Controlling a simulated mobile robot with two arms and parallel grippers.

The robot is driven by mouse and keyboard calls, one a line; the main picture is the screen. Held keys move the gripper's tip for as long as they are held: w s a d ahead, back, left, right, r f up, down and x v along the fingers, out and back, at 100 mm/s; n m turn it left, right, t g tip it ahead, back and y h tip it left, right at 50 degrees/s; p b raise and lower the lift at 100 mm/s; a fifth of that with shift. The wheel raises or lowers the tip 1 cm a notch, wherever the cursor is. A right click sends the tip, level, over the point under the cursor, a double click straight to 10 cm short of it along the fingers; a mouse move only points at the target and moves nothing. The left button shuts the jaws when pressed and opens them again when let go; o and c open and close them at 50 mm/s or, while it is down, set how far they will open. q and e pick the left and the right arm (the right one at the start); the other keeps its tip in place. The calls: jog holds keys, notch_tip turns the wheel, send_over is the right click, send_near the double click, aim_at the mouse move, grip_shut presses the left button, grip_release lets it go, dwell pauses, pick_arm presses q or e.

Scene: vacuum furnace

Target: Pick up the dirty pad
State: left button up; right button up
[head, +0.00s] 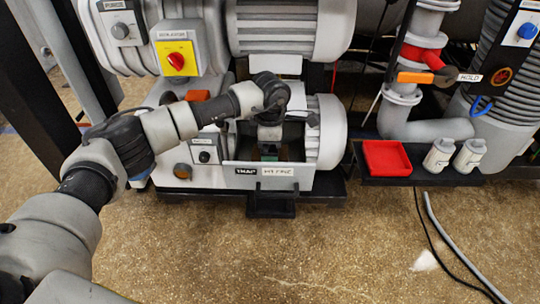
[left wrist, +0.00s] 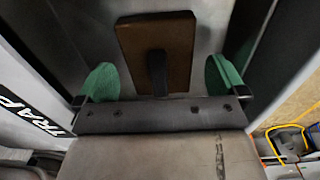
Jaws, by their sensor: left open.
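The dirty pad (left wrist: 178,38) is a brown rectangular slab with a dark upright tab (left wrist: 157,75) at its middle, seen in the left wrist view. It sits inside the grey open-topped box labelled TRAP (head: 235,177). My left gripper (head: 268,152) points down into this box. In the left wrist view its green-padded fingers (left wrist: 161,80) are open, one on each side of the pad's tab, with a clear gap to it. In the head view the arm and box front hide the pad. My right gripper is not in view.
The pump body with a yellow and red switch (head: 176,59) stands behind my left arm. At right, a low black shelf holds a red tray (head: 387,158) and two white bottles (head: 440,155).

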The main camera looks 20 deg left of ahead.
pick_arm(q)
jog(key=shift+f, duration=0.95)
jog(key=shift+c, duration=0.3)
jog(key=c, duration=0.9)
jog(key=shift+r, duration=0.15)
jog(key=shift+c, duration=0.2)
